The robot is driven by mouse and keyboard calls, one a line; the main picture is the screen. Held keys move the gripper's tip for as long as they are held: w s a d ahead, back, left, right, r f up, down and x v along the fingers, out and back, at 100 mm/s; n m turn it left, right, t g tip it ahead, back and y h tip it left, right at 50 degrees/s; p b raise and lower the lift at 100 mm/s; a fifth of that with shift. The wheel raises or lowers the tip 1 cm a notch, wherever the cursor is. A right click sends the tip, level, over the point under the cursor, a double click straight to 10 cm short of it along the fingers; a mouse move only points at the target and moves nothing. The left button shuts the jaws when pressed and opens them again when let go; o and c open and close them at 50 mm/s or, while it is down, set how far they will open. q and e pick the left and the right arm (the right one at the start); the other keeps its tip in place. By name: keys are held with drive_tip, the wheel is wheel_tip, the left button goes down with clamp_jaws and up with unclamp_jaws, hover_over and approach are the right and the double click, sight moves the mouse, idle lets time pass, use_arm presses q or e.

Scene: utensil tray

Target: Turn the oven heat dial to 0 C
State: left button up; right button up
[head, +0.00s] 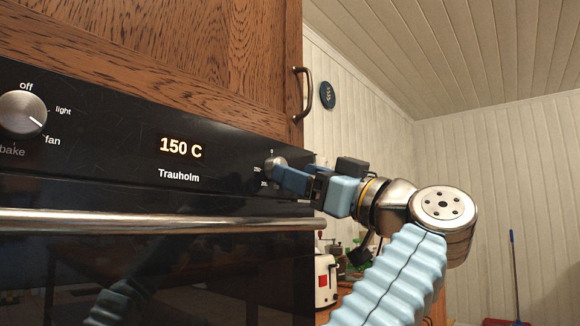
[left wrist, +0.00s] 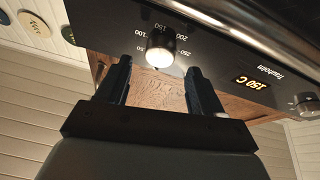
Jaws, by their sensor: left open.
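The oven heat dial (head: 273,164) is a round metal knob at the right end of the black oven panel, partly hidden by my gripper. It shows whole in the left wrist view (left wrist: 160,49), with temperature numbers around it. The oven display (head: 181,148) reads 150 C. My left gripper (head: 284,176) reaches the dial from the right. In the left wrist view my left gripper (left wrist: 158,67) is open, its dark fingers apart, with the dial between and just ahead of the fingertips. Gaps show on both sides of the dial. My right gripper is out of view.
A mode knob (head: 22,114) sits at the panel's left end. The metal oven handle (head: 150,221) runs below the panel. A wooden cabinet (head: 150,50) with a curved handle (head: 301,95) is above. A white toaster (head: 326,281) stands behind my arm.

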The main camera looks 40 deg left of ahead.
use_arm(q)
drive_tip(key=shift+x, duration=1.55)
drive_tip(key=shift+c, duration=0.4)
drive_tip(key=c, duration=1)
